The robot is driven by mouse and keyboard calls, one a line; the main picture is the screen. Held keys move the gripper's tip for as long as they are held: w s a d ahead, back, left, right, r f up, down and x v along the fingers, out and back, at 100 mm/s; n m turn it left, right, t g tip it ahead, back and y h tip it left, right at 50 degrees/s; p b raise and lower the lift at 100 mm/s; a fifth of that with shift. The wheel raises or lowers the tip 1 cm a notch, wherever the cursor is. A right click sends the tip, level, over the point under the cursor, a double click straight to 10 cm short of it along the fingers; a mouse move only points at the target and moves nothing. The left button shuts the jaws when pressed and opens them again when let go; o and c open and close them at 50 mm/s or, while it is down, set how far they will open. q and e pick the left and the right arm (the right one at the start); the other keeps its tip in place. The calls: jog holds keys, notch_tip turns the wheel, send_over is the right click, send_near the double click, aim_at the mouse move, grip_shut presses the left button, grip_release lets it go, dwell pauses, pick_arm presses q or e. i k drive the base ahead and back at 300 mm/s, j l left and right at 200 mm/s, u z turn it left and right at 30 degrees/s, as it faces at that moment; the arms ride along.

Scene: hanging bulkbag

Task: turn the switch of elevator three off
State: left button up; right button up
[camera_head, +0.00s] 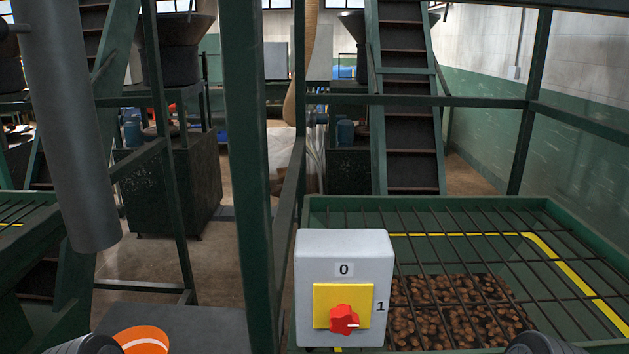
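A grey switch box (344,250) stands at the lower middle of the head view, in front of a green frame. It has a yellow plate (327,297) with a red rotary knob (343,320). A "0" label is above the plate and a "1" label is at its right. The white mark on the knob points right, towards the "1" side. No elevator number is readable on the box. Neither of my grippers shows; only dark rounded parts, probably of my arms, show at the bottom edge, apart from the knob.
A green bin (580,228) with a dark bar grate and brown lumps lies right of and behind the box. A green post (247,180) rises to its left. A steep conveyor (408,110) stands behind. A grey cylinder, unidentified, fills the upper left.

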aim_at(343, 320)
jog(key=k+z, duration=0.15)
jog(key=z, duration=0.2)
jog(key=k+z, duration=0.15)
jog(key=z, duration=0.2)
jog(key=k+l+z, duration=0.1)
jog(key=z, duration=0.25)
jog(key=k, duration=0.05)
